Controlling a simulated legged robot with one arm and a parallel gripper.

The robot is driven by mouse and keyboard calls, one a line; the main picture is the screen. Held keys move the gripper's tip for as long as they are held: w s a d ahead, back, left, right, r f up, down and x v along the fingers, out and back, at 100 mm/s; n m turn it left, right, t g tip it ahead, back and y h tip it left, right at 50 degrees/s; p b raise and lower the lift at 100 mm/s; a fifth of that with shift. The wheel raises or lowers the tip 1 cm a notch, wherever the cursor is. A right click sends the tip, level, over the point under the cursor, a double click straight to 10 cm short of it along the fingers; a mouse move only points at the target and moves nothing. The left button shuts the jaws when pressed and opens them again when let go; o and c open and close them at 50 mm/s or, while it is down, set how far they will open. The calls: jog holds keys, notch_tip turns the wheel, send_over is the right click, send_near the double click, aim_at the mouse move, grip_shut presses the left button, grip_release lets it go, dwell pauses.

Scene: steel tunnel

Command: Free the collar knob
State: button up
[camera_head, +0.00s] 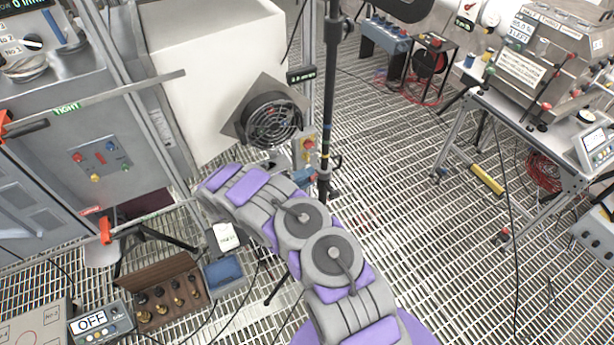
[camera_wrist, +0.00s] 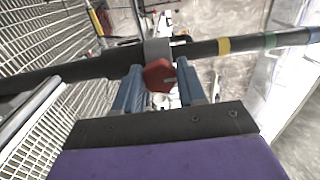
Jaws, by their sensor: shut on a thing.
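A dark pole (camera_head: 329,95) stands upright in the head view. In the wrist view the pole (camera_wrist: 85,66) crosses the picture, with yellow, green and blue bands on its right part. A grey collar (camera_wrist: 157,48) sits around it, with a red faceted knob (camera_wrist: 159,78) on the near side. My gripper (camera_wrist: 159,70) has its two blue fingers on either side of the knob, shut on it. In the head view my gripper (camera_head: 304,176) is beside the pole, and the knob cannot be made out there.
A white cabinet with a fan (camera_head: 270,120) stands behind my arm. A wooden rack of knobs (camera_head: 168,292) and a blue-topped box (camera_head: 224,272) are on the lower left. A bench with a steel machine (camera_head: 545,60) is on the right. Grating floor between is mostly clear.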

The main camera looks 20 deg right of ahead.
jog(key=shift+w+a+n, duration=0.15)
jog(key=shift+n, duration=0.75)
jog(key=o, duration=0.9)
jog(key=shift+w+a+f, duration=0.1)
jog(key=shift+a+f, duration=0.05)
jog(key=shift+o, duration=0.8)
jog(key=a, duration=1.7)
jog(key=shift+s+a, duration=0.3)
jog(key=shift+s, duration=0.15)
